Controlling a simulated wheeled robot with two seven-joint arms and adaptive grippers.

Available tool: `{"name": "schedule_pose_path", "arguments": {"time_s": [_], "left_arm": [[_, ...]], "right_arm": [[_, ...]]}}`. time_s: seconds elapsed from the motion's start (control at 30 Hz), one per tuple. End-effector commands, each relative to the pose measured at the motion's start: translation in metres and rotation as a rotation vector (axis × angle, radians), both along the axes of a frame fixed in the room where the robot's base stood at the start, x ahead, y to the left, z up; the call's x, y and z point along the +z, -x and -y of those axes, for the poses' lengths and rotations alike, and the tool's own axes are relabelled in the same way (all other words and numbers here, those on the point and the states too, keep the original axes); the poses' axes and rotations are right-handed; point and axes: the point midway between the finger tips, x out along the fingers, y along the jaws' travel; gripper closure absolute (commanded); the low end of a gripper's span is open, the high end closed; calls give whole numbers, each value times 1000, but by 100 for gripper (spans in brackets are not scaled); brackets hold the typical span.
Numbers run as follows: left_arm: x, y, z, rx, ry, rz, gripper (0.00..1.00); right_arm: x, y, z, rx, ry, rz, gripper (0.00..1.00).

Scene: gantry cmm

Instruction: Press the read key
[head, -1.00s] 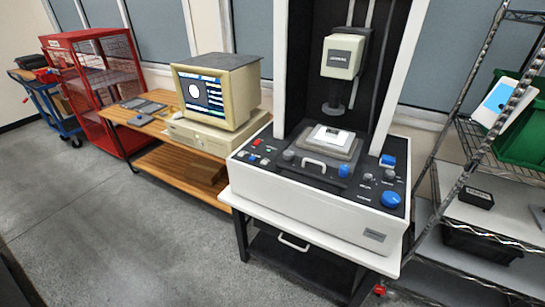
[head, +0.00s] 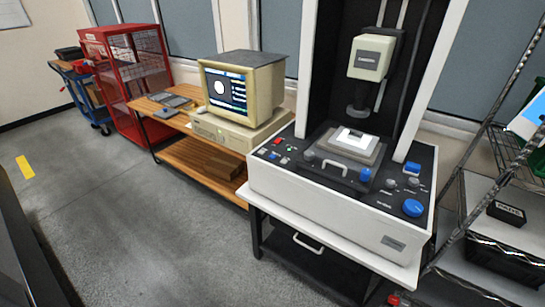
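The measuring machine (head: 330,205) stands right of centre, a white base with a black control deck. Small keys, red and green among them, sit at the deck's left end (head: 275,150); their labels are too small to read, so I cannot tell which is the read key. Blue knobs (head: 413,207) sit at the deck's right. Neither of my grippers is in view.
A wooden bench (head: 200,155) with an old computer (head: 243,88) stands left of the machine. A red mesh cage (head: 125,85) and a blue cart (head: 82,92) are further left. A wire shelf (head: 492,200) stands close on the right. The grey floor (head: 140,220) in front is clear.

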Motion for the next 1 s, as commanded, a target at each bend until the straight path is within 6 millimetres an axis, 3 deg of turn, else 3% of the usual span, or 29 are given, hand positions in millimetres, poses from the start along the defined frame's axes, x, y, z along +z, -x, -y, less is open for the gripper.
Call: {"name": "schedule_pose_path", "arguments": {"time_s": [0.03, 0.23, 1.0], "left_arm": [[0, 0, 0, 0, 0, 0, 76], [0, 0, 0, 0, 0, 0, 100], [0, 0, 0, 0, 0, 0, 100]], "right_arm": [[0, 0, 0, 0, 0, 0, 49], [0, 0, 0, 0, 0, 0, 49], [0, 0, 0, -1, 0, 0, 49]]}}
